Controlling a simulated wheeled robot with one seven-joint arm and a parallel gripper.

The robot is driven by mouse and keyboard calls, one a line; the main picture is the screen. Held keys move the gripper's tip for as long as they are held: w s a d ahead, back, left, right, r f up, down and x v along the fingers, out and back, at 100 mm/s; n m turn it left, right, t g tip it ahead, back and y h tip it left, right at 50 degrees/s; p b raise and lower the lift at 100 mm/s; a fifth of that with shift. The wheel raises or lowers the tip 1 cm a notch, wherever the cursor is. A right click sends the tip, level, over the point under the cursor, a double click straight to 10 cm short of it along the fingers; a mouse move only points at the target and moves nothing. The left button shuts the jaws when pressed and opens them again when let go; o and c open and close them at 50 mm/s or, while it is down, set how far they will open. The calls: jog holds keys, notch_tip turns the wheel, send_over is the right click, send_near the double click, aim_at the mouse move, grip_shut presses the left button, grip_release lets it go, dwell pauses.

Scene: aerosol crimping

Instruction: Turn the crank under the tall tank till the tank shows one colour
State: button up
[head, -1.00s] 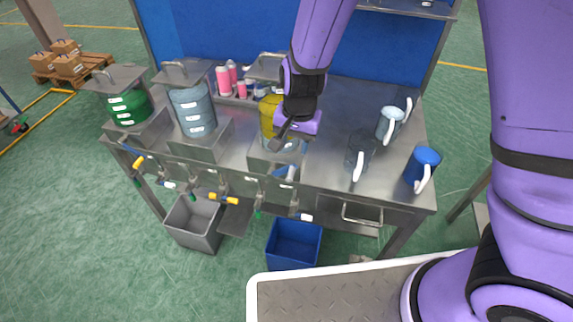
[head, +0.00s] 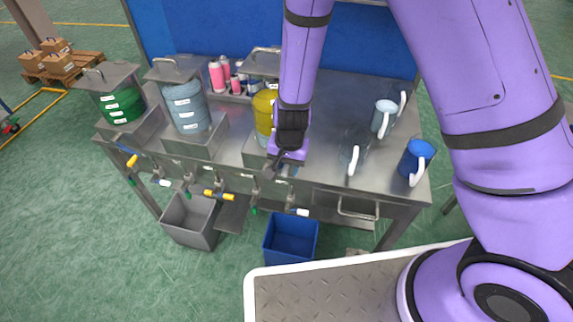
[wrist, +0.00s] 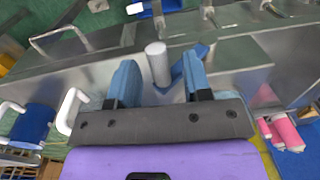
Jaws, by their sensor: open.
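The tank behind my gripper (head: 264,110) shows yellow above in the head view; its lower part is largely hidden by my gripper. The crank's grey cylindrical knob (wrist: 157,62) stands between my finger pads in the wrist view, with its blue arm (wrist: 192,62) running off beside it. My gripper (wrist: 160,72) is open, one blue pad on each side of the knob, with visible gaps. In the head view my gripper (head: 271,170) is low at the front of this tank's stand. A green tank (head: 122,108) and a grey-blue tank (head: 187,112) stand to the left.
A clear jug (head: 352,152), a pale blue jug (head: 383,116) and a blue jug (head: 414,158) stand on the right of the bench. Taps with coloured handles line the front edge. A grey bin (head: 190,222) and a blue bin (head: 291,240) sit below. Pink cans (head: 217,75) stand behind.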

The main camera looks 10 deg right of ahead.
grip_shut()
jog(key=shift+d+f+y, duration=0.2)
jog(key=shift+y, duration=0.1)
dwell(0.4)
